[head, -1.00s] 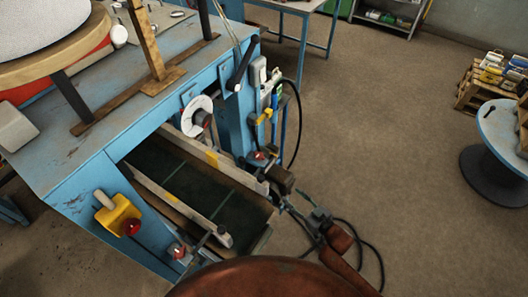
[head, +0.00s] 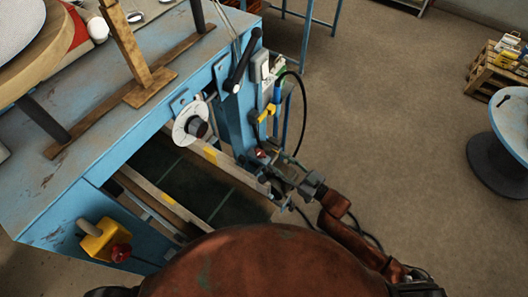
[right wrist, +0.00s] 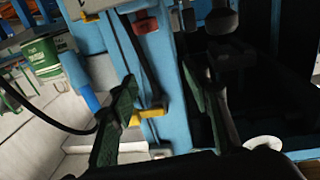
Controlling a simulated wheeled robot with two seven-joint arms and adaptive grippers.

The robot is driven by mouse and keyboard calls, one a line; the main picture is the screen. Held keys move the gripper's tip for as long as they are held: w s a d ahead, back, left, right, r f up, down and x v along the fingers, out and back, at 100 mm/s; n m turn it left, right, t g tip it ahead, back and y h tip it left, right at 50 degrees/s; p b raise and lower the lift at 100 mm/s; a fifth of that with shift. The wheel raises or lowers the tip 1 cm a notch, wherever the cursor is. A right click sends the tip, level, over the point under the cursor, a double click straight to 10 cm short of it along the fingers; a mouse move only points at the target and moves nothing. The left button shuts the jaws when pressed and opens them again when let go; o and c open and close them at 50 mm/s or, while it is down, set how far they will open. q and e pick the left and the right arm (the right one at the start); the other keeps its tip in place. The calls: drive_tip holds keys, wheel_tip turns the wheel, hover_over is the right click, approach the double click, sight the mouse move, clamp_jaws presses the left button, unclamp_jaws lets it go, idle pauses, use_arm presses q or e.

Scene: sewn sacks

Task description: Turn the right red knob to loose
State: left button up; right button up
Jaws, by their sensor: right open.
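The right red knob (head: 262,153) sits low on the blue machine post, by the end of the pale rail. In the right wrist view a red part (right wrist: 146,24), which looks like this knob, shows near the top with a dark bar below it. My right gripper (head: 272,168) is open and empty, just below and right of the knob in the head view. Its two greenish fingers (right wrist: 160,76) stand apart below the red part in the wrist view. I cannot tell whether they touch anything. My left gripper is out of view.
The blue machine table (head: 110,130) fills the left. A yellow box (head: 100,240) with a red button is at its near corner. A white disc (head: 186,124) and a black lever (head: 243,62) are close by. A black cable loops beside the post.

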sight(266, 157)
drive_tip(key=w+a+f+b, duration=0.1)
drive_tip(key=w+a, duration=0.1)
drive_tip(key=w+a+f+b, duration=0.1)
drive_tip(key=w+a+f, duration=0.1)
drive_tip(key=w+a+f+b, duration=0.1)
drive_tip(key=w+a+f, duration=0.1)
drive_tip(key=shift+w, duration=0.15)
idle(0.4)
drive_tip(key=shift+c, duration=0.2)
